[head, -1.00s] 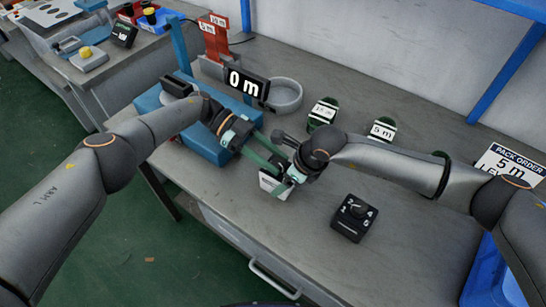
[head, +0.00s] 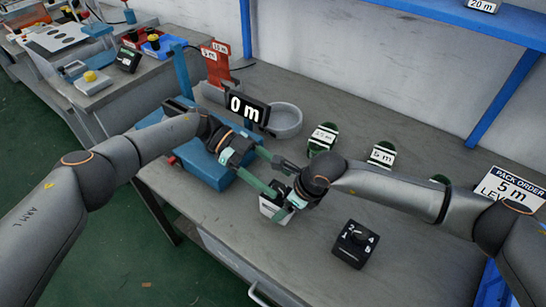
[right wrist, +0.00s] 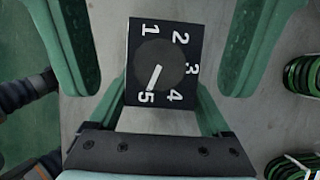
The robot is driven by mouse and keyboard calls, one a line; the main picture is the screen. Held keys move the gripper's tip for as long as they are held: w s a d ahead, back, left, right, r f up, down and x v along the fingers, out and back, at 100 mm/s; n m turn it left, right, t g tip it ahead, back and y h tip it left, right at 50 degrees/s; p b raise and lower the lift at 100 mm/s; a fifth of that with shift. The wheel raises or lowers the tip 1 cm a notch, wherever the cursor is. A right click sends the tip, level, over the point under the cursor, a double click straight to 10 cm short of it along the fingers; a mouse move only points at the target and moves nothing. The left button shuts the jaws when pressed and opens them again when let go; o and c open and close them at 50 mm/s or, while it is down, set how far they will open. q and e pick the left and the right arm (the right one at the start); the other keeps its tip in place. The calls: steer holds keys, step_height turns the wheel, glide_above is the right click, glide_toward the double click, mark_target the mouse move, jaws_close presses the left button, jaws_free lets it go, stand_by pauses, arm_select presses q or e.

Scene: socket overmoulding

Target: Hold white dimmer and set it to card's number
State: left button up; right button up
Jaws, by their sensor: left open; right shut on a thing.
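The white dimmer (head: 273,207) is near the table's front. In the right wrist view its black face (right wrist: 140,28) shows the numbers 1 to 5, and the white pointer on its round knob (right wrist: 161,64) points at about 5. My right gripper (head: 288,198) is shut on the dimmer's body. My left gripper (head: 268,172) is open, its green fingers apart above the dimmer; they also show in the right wrist view, left and right of the face. The card (head: 512,188) reads "PACK ORDER 5 m" and "LEV"; my right arm hides its level number.
A black dimmer (head: 354,244) stands on the table to the right. Several labelled green coils (head: 382,154) lie behind my right arm. A "0 m" display (head: 247,108), a grey round dish (head: 284,122) and a blue machine (head: 205,160) stand behind and left.

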arm_select(q)
step_height(320, 180, up, 7)
steer(key=shift+r, duration=0.15)
stand_by(0.4)
arm_select(e)
steer(key=o, duration=1.3)
steer(key=shift+c, duration=0.2)
steer(key=shift+r, duration=0.1)
